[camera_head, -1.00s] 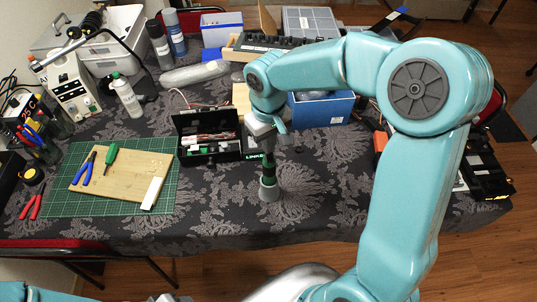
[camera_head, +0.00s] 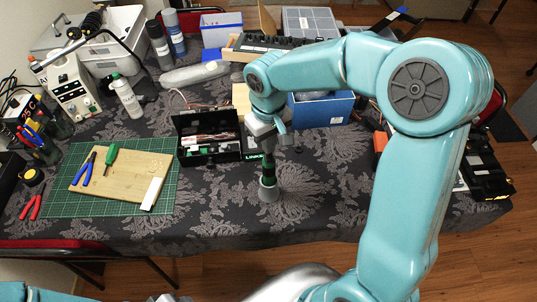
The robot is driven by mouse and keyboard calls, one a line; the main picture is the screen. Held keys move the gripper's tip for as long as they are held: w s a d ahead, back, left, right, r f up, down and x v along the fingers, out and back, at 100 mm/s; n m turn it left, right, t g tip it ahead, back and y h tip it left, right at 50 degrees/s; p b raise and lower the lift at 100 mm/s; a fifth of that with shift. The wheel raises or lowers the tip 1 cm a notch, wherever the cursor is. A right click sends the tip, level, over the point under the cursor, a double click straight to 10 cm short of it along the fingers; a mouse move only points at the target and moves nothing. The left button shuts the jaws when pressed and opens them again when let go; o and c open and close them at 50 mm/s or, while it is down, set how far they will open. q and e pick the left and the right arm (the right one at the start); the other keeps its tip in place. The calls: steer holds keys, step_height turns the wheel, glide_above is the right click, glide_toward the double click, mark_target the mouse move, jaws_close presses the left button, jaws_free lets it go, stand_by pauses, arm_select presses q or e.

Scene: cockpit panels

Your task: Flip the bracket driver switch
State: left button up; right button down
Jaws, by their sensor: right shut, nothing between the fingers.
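I cannot pick out the bracket driver switch; no part in view clearly reads as it. My right arm reaches over the table from the right, and my right gripper (camera_head: 265,131) points down at the middle of the table. It looks shut and empty, though its fingertips are small and unclear. Right below it, in line with it, is an upright dark and green piece with a grey flared foot (camera_head: 268,191); I cannot tell whether they touch.
An open black case (camera_head: 226,155) lies left of my right gripper. A wooden board (camera_head: 122,182) with pliers and a screwdriver lies on a green mat (camera_head: 62,205). A blue box (camera_head: 322,110) stands behind. The cloth in front is clear.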

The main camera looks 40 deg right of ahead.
steer(key=shift+f+b, duration=0.8)
steer(key=shift+f, duration=0.1)
stand_by(0.8)
steer(key=shift+r, duration=0.1)
step_height(320, 180, up, 6)
steer(key=p, duration=0.4)
steer(key=shift+p, duration=0.35)
steer(key=shift+r+p, duration=0.4)
steer(key=shift+r, duration=0.1)
steer(key=shift+f, duration=0.15)
steer(key=shift+s, duration=0.1)
